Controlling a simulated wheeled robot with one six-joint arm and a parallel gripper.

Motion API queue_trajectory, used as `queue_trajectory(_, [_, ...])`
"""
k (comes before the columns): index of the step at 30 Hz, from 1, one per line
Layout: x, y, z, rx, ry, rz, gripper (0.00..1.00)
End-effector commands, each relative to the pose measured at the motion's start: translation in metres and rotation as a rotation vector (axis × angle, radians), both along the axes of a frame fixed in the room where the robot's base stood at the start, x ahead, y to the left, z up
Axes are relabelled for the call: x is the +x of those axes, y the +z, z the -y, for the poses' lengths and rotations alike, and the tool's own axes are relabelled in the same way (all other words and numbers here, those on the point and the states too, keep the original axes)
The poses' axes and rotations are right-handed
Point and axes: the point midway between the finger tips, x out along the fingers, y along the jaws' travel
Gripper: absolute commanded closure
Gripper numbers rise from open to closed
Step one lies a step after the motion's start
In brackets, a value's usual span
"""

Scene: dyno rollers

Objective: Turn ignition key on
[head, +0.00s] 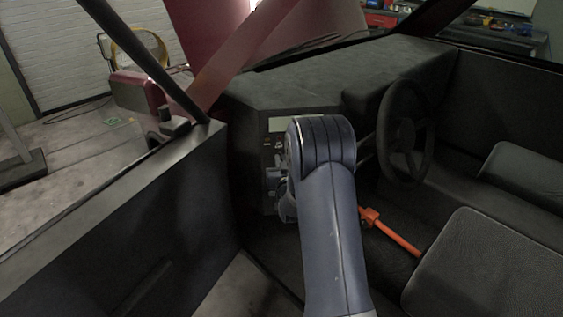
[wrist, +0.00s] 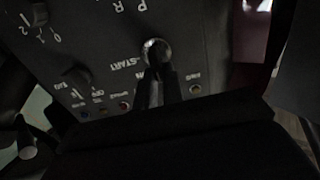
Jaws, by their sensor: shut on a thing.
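The ignition key (wrist: 156,50) shows in the wrist view as a round, shiny head on a dark panel (wrist: 100,45), beside the word START. My gripper (wrist: 157,80) reaches up from below with its two dark fingers, shut on the key. The fingers hide the key's lower part, and its exact angle is hard to tell. In the head view, my arm covers the key and most of my gripper in front of the instrument panel (head: 270,150).
The wrist view also shows a knob (wrist: 76,76) and small coloured buttons (wrist: 124,105). In the head view, a steering wheel (head: 403,130) stands right of my arm, an orange lever (head: 395,233) lies low, and a seat (head: 480,265) and dark door (head: 140,230) flank the space.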

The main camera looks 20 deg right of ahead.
Motion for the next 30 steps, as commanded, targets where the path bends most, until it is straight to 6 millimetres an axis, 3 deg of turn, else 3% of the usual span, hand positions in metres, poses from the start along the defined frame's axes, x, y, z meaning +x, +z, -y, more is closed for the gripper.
queue_trajectory(11, [-0.0003,-0.0043,0.0016,0.085,0.0,0.022,1.0])
queue_trajectory(30, [-0.0018,-0.0075,0.0086,0.575,0.0,0.132,1.0])
